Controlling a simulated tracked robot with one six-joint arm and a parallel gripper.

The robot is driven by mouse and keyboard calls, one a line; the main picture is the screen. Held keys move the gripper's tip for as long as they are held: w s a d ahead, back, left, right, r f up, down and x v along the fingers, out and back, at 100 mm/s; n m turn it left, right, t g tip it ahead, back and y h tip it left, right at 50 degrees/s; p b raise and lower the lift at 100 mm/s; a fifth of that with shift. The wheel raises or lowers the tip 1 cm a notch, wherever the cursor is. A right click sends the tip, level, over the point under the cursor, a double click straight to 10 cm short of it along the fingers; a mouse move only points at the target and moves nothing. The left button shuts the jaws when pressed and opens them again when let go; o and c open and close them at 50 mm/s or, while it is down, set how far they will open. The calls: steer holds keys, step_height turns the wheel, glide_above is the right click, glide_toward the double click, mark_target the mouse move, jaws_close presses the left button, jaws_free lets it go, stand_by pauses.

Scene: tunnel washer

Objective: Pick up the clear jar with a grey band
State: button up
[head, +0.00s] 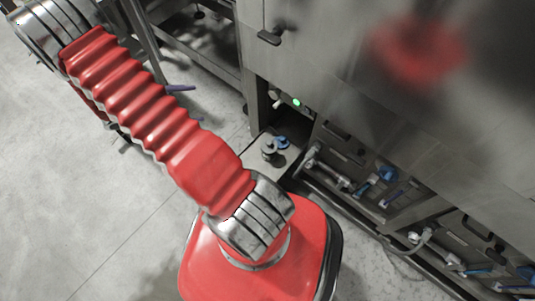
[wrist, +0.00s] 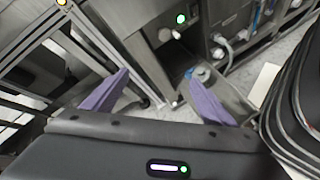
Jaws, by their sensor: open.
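A small jar-like object (head: 269,151), greyish with a darker band, stands on a low metal ledge at the foot of the machine in the head view. It is too small there to be sure that it is clear. A blue object is right behind it (head: 282,142). In the wrist view a pale and blue round shape (wrist: 203,73) shows just beyond the right finger, which may hide part of it; I cannot separate the two objects there. My gripper (wrist: 157,80) has two purple fingers spread wide apart with nothing between them. It is also in the head view (head: 185,102), left of the ledge and apart from the jar.
The steel machine (head: 330,60) fills the right side, with a green light (head: 296,102) above the ledge. Open bays with pipes and blue valves (head: 385,173) lie right of the ledge. A metal frame (head: 195,40) stands behind my gripper. The floor at left (head: 60,190) is clear.

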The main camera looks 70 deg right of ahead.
steer(key=s+d+f+n+h, duration=0.1)
steer(key=s+d+f+n, duration=0.2)
steer(key=f, duration=0.5)
steer(key=n+t+h, duration=0.1)
steer(key=n+h, duration=0.2)
steer(key=n, duration=0.3)
glide_toward(267, 150)
step_height(267, 150, down, 3)
steer(key=d, duration=0.3)
steer(key=shift+s+a+r, duration=0.2)
steer(key=shift+s+a, duration=0.05)
steer(key=shift+d, duration=0.1)
steer(key=shift+x, duration=3.75)
steer(key=shift+s+d+f, duration=0.15)
steer(key=shift+d+f, duration=0.05)
steer(key=shift+d, duration=0.25)
steer(key=shift+w+x, duration=0.1)
steer(key=shift+x, duration=1.2)
steer(key=shift+w+x, duration=0.15)
steer(key=shift+x, duration=1.1)
